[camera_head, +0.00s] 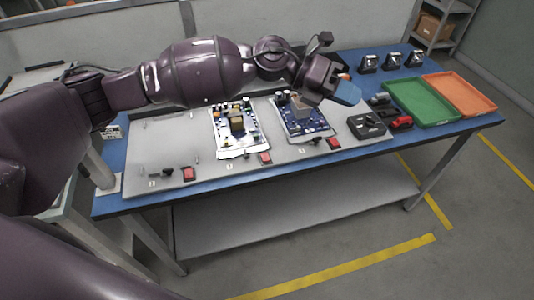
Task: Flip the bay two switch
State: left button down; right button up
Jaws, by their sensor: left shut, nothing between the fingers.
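A grey panel on the blue table has three bays along its front. Each bay has a red switch: the left one (189,174), the middle one (266,158), which fits bay two, and the right one (334,142). Whether each switch is on or off is too small to tell. A circuit board (236,128) lies in the middle bay and another board (303,116) in the right bay. My left gripper (347,92) is shut and empty, above the panel's right end, up and right of the middle switch and apart from it. My right gripper is out of view.
A green tray (447,115) and an orange tray (487,108) sit at the table's right end. Several small black devices (392,61) stand at the back right. A black box (365,127) and a red tool (401,122) lie right of the panel. The left bay has no board.

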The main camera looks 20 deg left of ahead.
pick_arm(q)
jog(key=w+a+f+m+g+y, duration=0.15)
jog(key=a+f+m+y, duration=0.25)
jog(key=a+f+y, duration=0.45)
jog(key=y+b, duration=0.1)
jog(key=y, duration=0.4)
send_over(267, 159)
jog(key=w+a, duration=0.1)
jog(key=w, duration=0.1)
jog(key=shift+s+a+f+m, duration=0.1)
jog(key=shift+s+f+m, duration=0.05)
jog(key=shift+f, duration=0.5)
jog(key=shift+s+a+f+m, duration=0.1)
jog(key=shift+f+m, duration=0.05)
jog(key=shift+f, duration=0.45)
jog(key=shift+d+f, duration=0.1)
jog(key=f, duration=0.4)
jog(key=s+f+b, duration=0.1)
jog(key=f, duration=0.3)
jog(key=d+f, duration=0.1)
jog(key=f, duration=0.4)
jog(key=shift+s+b, duration=0.2)
jog(key=shift+b, duration=0.1)
jog(key=shift+f, duration=0.35)
jog(key=shift+f, duration=0.1)
